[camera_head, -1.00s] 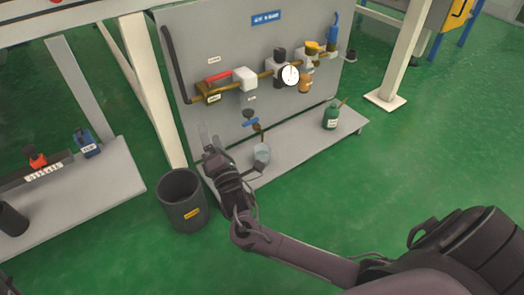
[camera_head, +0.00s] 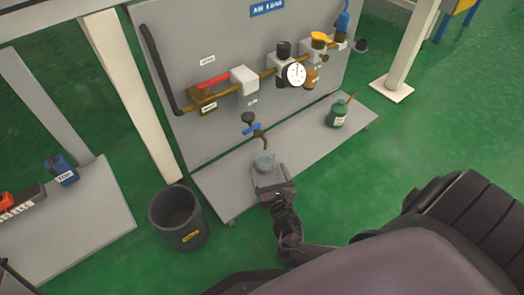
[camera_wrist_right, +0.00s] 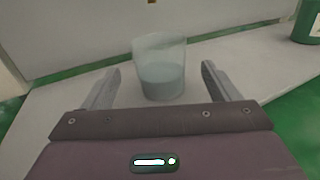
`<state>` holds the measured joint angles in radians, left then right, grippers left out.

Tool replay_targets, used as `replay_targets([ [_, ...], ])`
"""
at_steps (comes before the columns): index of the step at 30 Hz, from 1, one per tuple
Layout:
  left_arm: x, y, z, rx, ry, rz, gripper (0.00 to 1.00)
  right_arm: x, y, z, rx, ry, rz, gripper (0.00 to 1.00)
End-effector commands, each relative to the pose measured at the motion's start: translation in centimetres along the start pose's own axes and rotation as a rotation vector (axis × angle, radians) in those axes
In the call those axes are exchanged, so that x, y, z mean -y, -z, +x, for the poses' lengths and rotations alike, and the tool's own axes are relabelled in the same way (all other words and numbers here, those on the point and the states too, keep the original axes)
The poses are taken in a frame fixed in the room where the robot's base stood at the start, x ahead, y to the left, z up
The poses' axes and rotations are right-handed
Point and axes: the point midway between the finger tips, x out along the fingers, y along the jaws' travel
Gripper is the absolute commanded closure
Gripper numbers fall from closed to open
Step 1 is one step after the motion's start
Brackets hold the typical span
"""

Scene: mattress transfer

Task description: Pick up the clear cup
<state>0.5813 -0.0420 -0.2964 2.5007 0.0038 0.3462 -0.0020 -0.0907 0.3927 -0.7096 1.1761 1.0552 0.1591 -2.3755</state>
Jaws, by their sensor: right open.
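The clear cup (camera_head: 263,162) stands upright on the grey shelf below the tap, with greyish liquid in its lower part. In the right wrist view the cup (camera_wrist_right: 161,68) stands just ahead of my right gripper, roughly centred between the fingers. My right gripper (camera_head: 269,180) is open, its fingers (camera_wrist_right: 160,80) apart on either side of the cup's near side. I see a gap on each side, and nothing is held. My left gripper is not in view.
A tap with a blue handle (camera_head: 251,129) hangs above the cup. A green bottle (camera_head: 338,113) stands farther right on the shelf (camera_head: 225,187). A dark bin (camera_head: 178,218) stands on the floor at the left. A panel (camera_head: 215,45) with pipes and a gauge rises behind.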

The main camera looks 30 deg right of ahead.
Motion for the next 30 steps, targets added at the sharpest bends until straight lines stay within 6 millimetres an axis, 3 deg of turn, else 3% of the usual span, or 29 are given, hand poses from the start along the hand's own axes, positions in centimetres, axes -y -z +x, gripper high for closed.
replay_targets([
  [16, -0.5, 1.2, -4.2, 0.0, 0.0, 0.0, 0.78, -0.1, 0.3, 6.7, 0.004, -0.001, 0.003, 0.18],
  [24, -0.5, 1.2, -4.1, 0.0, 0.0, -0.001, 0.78, -0.1, -0.1, 7.2, 0.002, -0.001, 0.003, 0.18],
  [30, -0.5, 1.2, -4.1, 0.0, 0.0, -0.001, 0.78, -0.1, -0.1, 7.2, 0.001, -0.001, 0.003, 0.44],
])
